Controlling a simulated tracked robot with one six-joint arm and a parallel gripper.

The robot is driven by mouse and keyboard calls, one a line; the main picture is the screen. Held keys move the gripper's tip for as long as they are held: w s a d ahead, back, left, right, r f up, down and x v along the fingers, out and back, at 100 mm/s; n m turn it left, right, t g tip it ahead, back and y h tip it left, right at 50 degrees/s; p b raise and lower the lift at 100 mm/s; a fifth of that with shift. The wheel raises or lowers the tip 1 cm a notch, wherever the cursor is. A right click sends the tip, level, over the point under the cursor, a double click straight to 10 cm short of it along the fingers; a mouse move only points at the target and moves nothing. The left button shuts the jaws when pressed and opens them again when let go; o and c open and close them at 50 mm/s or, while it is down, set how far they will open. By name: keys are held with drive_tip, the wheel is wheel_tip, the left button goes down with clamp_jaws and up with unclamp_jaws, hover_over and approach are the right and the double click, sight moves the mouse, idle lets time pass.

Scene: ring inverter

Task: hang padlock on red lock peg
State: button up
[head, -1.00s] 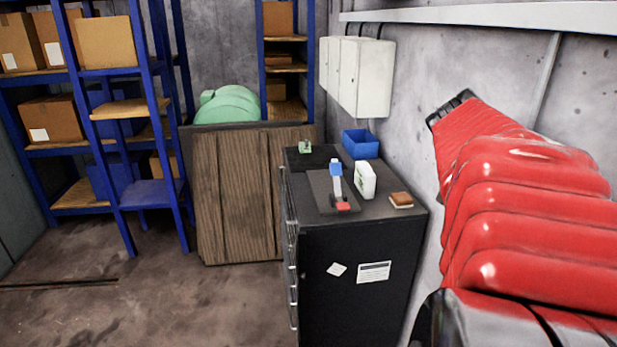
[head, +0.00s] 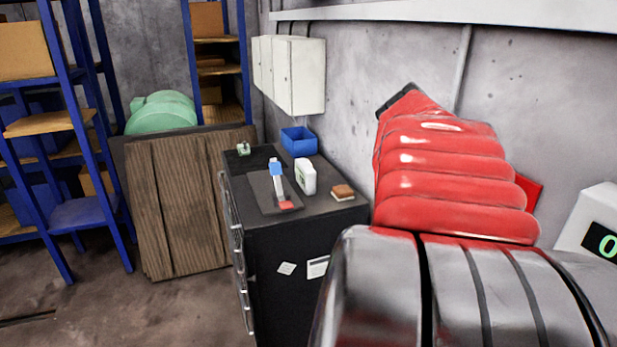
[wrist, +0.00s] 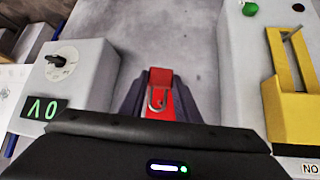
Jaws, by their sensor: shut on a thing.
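In the wrist view my gripper (wrist: 159,90) has its two dark fingers closed on a red padlock (wrist: 161,77). A curved metal shackle shows against the red. The palm covers the lower part of that view. In the head view my red arm hides the gripper and the padlock. A flat red piece (head: 530,190) shows just right of the arm; I cannot tell whether it belongs to the lock peg. No peg is clearly visible in either view.
A white unit with a green display stands at the head view's right edge (head: 597,228) and at the wrist view's left (wrist: 75,85). A yellow handle (wrist: 290,100) is at the wrist view's right. A black cabinet (head: 300,240) holds small items and a blue bin (head: 299,142).

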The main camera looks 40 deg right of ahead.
drive_tip(key=shift+s+d+f, duration=0.1)
drive_tip(key=shift+s+d, duration=0.3)
drive_tip(key=shift+d, duration=0.45)
drive_tip(key=shift+s+d+f, duration=0.2)
drive_tip(key=shift+d+f, duration=0.05)
drive_tip(key=shift+d, duration=0.25)
drive_tip(key=o, duration=1.2)
drive_tip(key=shift+w, duration=0.1)
drive_tip(key=v, duration=1.3)
drive_tip(key=shift+w+a+r, duration=0.1)
drive_tip(key=shift+a+r, duration=0.1)
drive_tip(key=shift+a, duration=0.05)
